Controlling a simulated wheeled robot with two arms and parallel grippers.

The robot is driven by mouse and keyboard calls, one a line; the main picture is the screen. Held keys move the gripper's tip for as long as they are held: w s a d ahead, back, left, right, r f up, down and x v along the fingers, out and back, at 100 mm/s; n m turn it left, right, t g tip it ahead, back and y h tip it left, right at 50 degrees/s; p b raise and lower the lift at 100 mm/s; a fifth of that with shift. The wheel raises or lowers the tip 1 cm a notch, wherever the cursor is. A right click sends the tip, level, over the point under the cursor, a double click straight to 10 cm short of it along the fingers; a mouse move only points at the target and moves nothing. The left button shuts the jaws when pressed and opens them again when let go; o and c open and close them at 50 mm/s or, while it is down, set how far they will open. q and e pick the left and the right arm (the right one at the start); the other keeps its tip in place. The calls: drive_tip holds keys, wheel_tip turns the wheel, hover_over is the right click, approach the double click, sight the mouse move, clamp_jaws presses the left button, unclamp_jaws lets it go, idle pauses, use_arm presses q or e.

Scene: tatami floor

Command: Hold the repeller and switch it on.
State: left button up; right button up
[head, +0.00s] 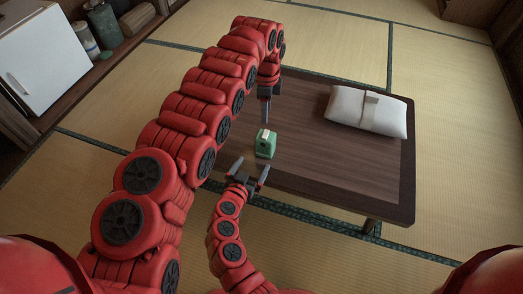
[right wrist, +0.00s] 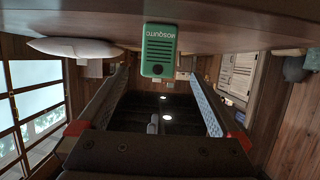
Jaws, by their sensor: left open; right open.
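The repeller (head: 266,146) is a small green box with a pale top, standing on the low dark table (head: 320,165) near its left front. In the right wrist view the repeller (right wrist: 158,52) shows its "MOSQUITO" lettering and dark grille upside down, centred between the two fingers. My right gripper (head: 251,168) is open just in front of the repeller, at the table's near edge, and is not closed on it. My left gripper (head: 265,92) points down over the table, behind the repeller and apart from it, open and empty.
A white pillow-like bundle (head: 368,109) lies at the table's right back. The table's middle and the tatami to the right are clear.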

sight(262, 149)
drive_tip(key=x, duration=1.3)
drive_tip(key=shift+w+d+f, duration=0.2)
drive_tip(key=shift+w+f, duration=0.1)
drive_tip(key=shift+w, duration=0.05)
drive_tip(key=c, duration=1.3)
use_arm(q)
drive_tip(key=shift+w+a+r, duration=0.1)
drive_tip(key=shift+w+a, duration=0.05)
drive_tip(key=shift+a, duration=0.05)
drive_tip(key=c, duration=0.5)
drive_tip(key=shift+w+a+r, duration=0.15)
drive_tip(key=shift+a+r, duration=0.05)
drive_tip(key=shift+r, duration=0.05)
drive_tip(key=shift+c, duration=0.9)
drive_tip(key=shift+a+r+m+t, duration=0.15)
drive_tip(key=shift+r+m+t, duration=0.1)
drive_tip(key=shift+m+t, duration=0.05)
clamp_jaws()
drive_tip(key=shift+m+t+h, duration=0.3)
drive_tip(key=shift+m+t, duration=0.2)
drive_tip(key=shift+t, duration=0.1)
drive_tip(key=shift+s+r, duration=0.25)
drive_tip(key=shift+r, duration=0.5)
drive_tip(key=shift+s+r, duration=0.2)
drive_tip(key=shift+r, duration=0.6)
drive_tip(key=shift+s+r, duration=0.25)
drive_tip(key=shift+r, duration=0.5)
